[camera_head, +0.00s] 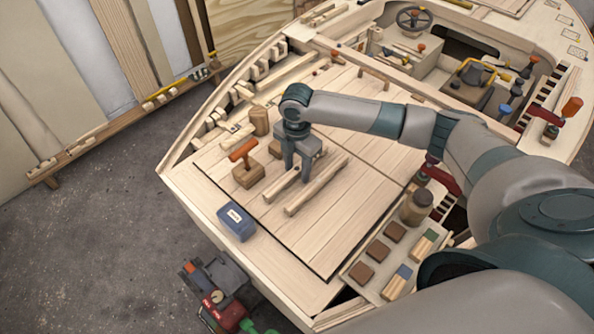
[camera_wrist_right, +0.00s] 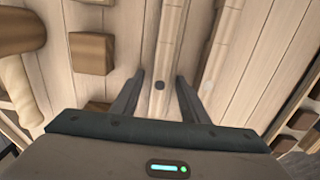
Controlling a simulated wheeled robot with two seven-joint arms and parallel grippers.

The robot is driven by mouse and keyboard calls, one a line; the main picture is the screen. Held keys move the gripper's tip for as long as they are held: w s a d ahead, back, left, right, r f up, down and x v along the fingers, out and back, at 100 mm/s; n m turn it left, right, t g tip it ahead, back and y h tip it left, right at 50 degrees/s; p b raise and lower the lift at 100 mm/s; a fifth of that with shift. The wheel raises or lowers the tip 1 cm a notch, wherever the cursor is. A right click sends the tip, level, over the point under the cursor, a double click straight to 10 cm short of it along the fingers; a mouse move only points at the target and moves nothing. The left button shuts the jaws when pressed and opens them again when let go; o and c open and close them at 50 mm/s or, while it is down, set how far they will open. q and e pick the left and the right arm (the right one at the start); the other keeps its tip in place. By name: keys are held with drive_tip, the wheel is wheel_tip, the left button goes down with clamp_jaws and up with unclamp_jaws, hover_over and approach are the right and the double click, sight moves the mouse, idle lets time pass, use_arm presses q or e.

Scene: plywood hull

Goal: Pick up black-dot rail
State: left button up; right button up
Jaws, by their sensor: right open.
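The black-dot rail is a slim pale wooden strip on the deck planks, between my right gripper's fingers in the right wrist view, with its black dot (camera_wrist_right: 159,85) showing. In the head view it appears to be the left rail (camera_head: 280,186) of two, partly hidden by the gripper. My right gripper (camera_head: 297,174) points down over it, open, with a finger on each side and no visible contact. It also shows in the right wrist view (camera_wrist_right: 160,88). A second rail (camera_head: 317,187) lies to the right; in the wrist view this rail (camera_wrist_right: 216,55) has a pale dot. My left gripper is out of view.
A blue box (camera_head: 236,222) sits near the deck edge. A tray (camera_head: 358,281) of small blocks and a brown jar (camera_head: 416,206) are at the lower right. Planks between are clear.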

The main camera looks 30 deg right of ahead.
sight(297, 168)
clamp_jaws()
drive_tip(key=shift+r, duration=0.15)
